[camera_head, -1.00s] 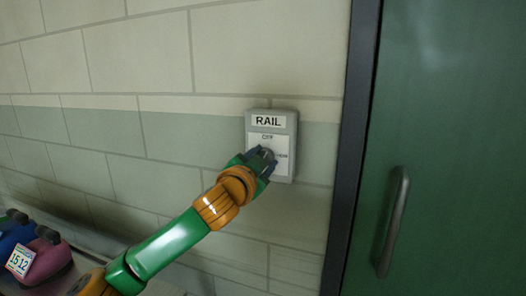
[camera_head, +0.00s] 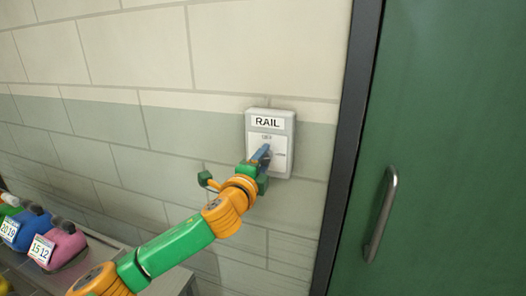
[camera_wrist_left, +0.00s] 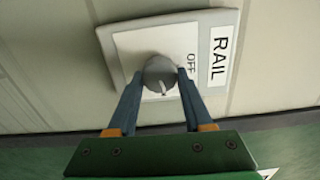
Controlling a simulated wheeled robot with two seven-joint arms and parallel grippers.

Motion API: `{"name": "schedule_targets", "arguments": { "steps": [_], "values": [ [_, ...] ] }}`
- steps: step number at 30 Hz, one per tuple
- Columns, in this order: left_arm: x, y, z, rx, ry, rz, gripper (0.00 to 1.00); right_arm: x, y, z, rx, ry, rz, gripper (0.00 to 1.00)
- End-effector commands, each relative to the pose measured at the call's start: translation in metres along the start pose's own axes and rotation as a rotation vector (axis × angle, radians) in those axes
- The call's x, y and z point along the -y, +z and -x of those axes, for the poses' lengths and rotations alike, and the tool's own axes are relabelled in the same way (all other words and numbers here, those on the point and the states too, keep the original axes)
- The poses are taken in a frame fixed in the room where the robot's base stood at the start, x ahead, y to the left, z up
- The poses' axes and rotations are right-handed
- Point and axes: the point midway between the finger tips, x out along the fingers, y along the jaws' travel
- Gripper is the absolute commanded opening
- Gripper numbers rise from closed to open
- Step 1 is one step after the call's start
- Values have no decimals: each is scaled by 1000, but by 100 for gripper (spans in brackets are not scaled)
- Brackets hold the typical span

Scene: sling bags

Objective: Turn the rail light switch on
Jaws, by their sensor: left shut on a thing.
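The RAIL switch box (camera_head: 283,143) is on the block wall, left of the door frame. It has a RAIL label on top and OFF above its knob; it also shows sideways in the left wrist view (camera_wrist_left: 135,45). In that view the round grey knob (camera_wrist_left: 160,72) has a white mark pointing down the picture, a quarter turn from the OFF label. My left gripper (camera_head: 263,157) is shut on the knob, one blue finger on each side. In the head view the fingers mostly hide the knob and the label to its right. My right gripper is not in view.
A green door (camera_head: 450,150) with a vertical handle (camera_head: 381,213) and dark frame (camera_head: 350,140) stands right of the switch. Several tagged bags, one pink (camera_head: 68,243) and one blue (camera_head: 33,228), lie at the lower left. The wall around the box is clear.

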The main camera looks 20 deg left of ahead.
Motion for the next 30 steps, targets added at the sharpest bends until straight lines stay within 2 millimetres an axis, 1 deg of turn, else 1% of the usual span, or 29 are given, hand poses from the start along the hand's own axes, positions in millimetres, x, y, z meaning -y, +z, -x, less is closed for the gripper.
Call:
{"name": "schedule_targets", "arguments": {
  "steps": [1,3,12,19,30],
  "values": [
    [3,0,0,0,3,-31,0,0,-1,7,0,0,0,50],
    [2,0,0,0,3,-74,0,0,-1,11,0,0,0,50],
    [0,0,0,0,2,-200,0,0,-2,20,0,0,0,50],
    [-2,0,0,0,3,-234,0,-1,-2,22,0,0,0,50],
    [-3,0,0,0,3,-238,0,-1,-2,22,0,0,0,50]
  ]
}}
